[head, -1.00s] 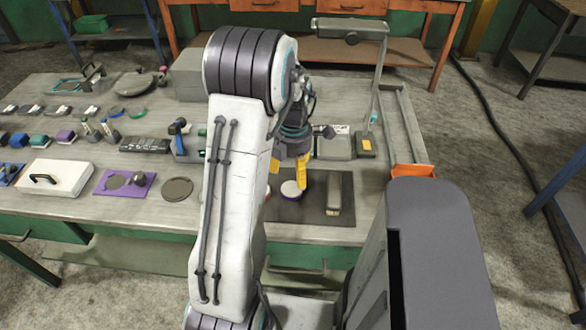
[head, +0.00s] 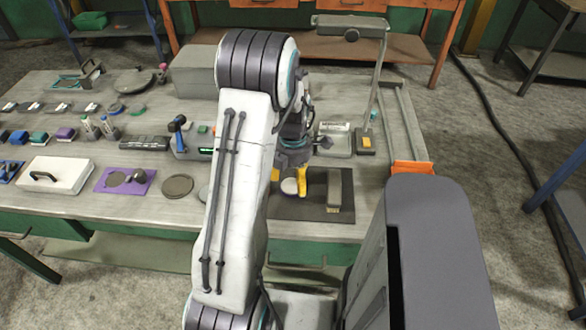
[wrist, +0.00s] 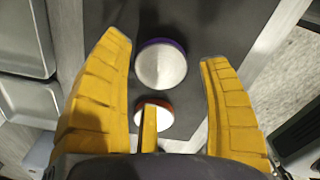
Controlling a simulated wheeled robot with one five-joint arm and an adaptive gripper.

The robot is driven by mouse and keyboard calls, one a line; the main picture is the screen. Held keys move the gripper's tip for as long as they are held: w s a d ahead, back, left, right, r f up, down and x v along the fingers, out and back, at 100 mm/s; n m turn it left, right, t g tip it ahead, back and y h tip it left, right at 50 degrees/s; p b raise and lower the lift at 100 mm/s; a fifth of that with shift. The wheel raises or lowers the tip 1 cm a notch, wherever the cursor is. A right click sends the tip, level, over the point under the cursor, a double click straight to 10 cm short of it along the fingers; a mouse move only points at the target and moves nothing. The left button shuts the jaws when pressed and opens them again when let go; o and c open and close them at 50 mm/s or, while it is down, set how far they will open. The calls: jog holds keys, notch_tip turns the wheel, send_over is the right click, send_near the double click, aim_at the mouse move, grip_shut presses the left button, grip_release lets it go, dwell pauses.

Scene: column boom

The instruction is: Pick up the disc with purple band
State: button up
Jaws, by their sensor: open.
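The disc with the purple band (wrist: 161,66) has a pale, round top. It lies on the dark mat (head: 312,209), and in the head view the disc (head: 289,187) shows between my yellow fingers. My gripper (wrist: 164,50) is open above it, with one side finger to the left and one to the right, apart from it. A third finger shows low in the middle of the wrist view. A second pale disc with an orange-red band (wrist: 164,118) lies close to the purple one, partly covered by that middle finger. My arm hides it in the head view.
A brush (head: 334,190) lies on the mat just right of the purple-banded disc. A lamp stand (head: 375,85) rises behind right.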

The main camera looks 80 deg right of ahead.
aim_at(292, 185)
jog(key=shift+f, duration=1.5)
jog(key=c, duration=1)
jog(key=shift+a, duration=0.1)
